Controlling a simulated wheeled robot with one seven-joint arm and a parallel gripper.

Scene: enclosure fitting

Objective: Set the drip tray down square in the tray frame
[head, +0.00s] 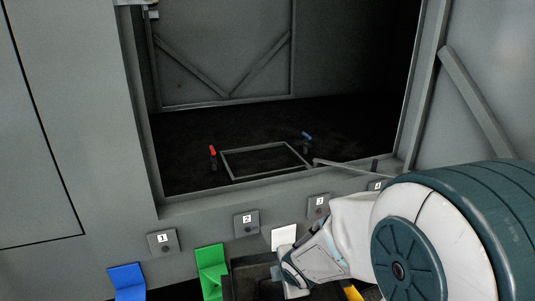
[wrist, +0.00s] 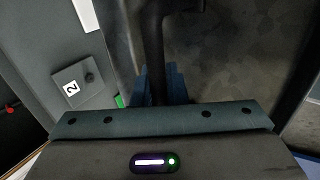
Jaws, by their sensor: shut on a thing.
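The tray frame (head: 268,175) is a thin grey rectangle on the dark floor inside the enclosure, seen in the head view; nothing lies in it. A dark tray (head: 248,284), apparently the drip tray, is low in the head view, outside and in front of the enclosure, partly cut off by the picture edge. My gripper (head: 279,277) is at its right part. In the wrist view my gripper (wrist: 160,88) is shut on a dark upright bar (wrist: 154,45), with the mottled tray surface (wrist: 225,50) behind it. The bar's lower end is hidden by the fingers.
A red-topped peg (head: 212,154) and a blue-topped peg (head: 307,138) stand beside the frame. The enclosure's front sill (head: 190,205) carries numbered plates, such as plate 2 (head: 247,223). Blue (head: 127,281) and green (head: 211,272) pieces stand below. A thin rod (head: 345,165) lies right of the frame.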

